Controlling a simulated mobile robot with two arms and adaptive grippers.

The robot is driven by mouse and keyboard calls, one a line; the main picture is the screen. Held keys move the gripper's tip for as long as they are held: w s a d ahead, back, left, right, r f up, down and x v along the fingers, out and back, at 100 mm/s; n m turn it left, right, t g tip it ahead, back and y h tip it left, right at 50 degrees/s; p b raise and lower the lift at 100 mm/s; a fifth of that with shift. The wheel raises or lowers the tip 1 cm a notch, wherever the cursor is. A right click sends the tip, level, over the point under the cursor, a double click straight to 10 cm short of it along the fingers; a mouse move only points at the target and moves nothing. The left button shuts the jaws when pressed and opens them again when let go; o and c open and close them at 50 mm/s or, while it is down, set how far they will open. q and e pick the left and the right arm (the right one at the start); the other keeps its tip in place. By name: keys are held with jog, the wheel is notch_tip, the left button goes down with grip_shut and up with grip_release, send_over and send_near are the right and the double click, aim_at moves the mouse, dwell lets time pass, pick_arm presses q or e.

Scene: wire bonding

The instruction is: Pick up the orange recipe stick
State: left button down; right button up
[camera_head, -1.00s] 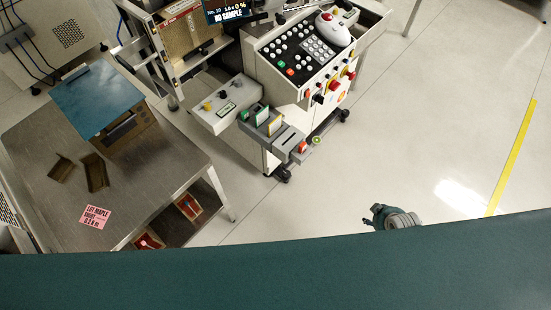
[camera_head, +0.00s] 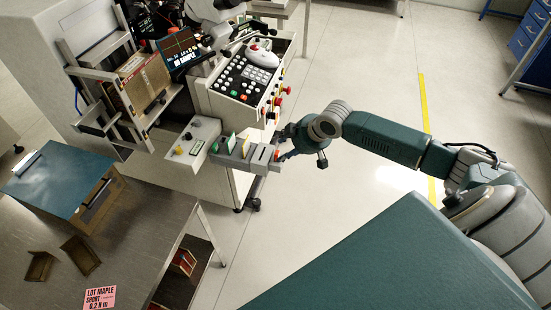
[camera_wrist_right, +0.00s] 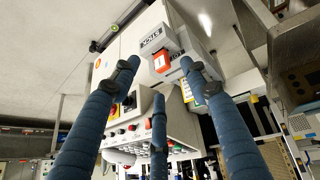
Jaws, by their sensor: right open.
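The orange recipe stick (camera_wrist_right: 162,62) shows in the right wrist view, standing in a grey holder marked "STICK". In the head view a small bit of the orange stick (camera_head: 277,155) shows at the right end of the holder (camera_head: 246,160). My right gripper (camera_head: 287,146) is beside that end; in the wrist view its blue fingers (camera_wrist_right: 158,70) are spread, with the stick between and beyond the tips. Nothing is held. I cannot tell whether any finger touches the stick. My left gripper is not in view.
Behind is the console (camera_head: 245,80) with buttons and knobs. A steel table (camera_head: 140,240) with a blue-topped box (camera_head: 60,178) is at left.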

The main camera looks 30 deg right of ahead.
aim_at(278, 153)
jog(key=shift+w+a+f+p, duration=0.25)
jog(key=shift+w+a+f, duration=0.05)
jog(key=shift+w+f, duration=0.25)
jog(key=shift+w+a+f+p, duration=0.25)
jog(key=shift+w+f, duration=0.2)
jog(key=shift+w, duration=0.1)
jog(key=shift+x, duration=1.2)
jog(key=shift+w+d+f, duration=0.15)
jog(key=shift+f, duration=0.1)
jog(key=shift+c, duration=0.8)
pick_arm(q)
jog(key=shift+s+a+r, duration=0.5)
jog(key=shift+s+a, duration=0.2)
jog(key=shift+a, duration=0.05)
pick_arm(e)
jog(key=c, duration=0.8)
